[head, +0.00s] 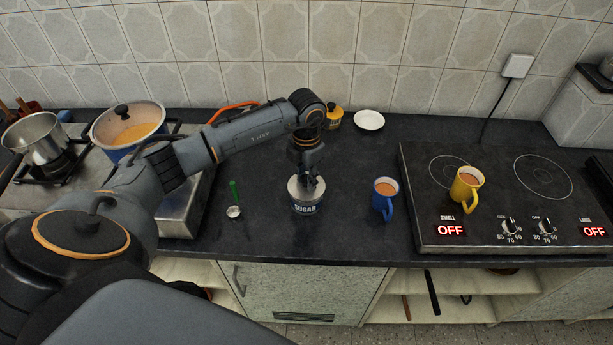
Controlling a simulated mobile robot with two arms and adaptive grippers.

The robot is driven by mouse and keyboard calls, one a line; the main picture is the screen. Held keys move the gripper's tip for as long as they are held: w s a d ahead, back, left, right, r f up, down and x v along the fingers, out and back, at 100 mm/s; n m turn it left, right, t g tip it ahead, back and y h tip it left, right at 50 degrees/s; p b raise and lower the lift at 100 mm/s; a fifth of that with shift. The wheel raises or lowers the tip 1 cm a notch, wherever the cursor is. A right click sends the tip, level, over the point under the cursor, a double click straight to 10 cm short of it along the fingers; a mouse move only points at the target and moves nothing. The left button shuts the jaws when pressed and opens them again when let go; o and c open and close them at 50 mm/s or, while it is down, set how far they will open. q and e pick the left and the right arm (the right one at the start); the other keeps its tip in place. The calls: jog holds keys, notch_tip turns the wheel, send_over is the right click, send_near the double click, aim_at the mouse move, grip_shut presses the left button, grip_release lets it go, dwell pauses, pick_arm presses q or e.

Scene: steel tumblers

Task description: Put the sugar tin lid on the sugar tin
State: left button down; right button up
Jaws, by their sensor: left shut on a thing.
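The sugar tin (305,208) stands on the dark worktop in the middle of the head view, with its dark SUGAR label facing me. A pale round top, which looks like the sugar tin lid (296,190), shows at the tin's mouth. My left gripper (307,184) points down over it and is shut on the lid's middle. The fingers hide part of the lid. I cannot tell whether the lid is seated on the rim or a little above it. My right gripper is not in view.
A blue mug (384,199) stands right of the tin, and a yellow mug (466,185) stands on the hotplate (510,225). A green-handled scoop (234,198) lies to the left. A yellow pot (334,117) and a white saucer (369,120) are behind. Pans occupy the left stove.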

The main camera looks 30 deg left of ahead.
pick_arm(q)
jog(key=shift+f+b, duration=0.5)
jog(key=shift+f, duration=0.15)
jog(key=c, duration=1)
grip_release()
notch_tip(320, 180, up, 12)
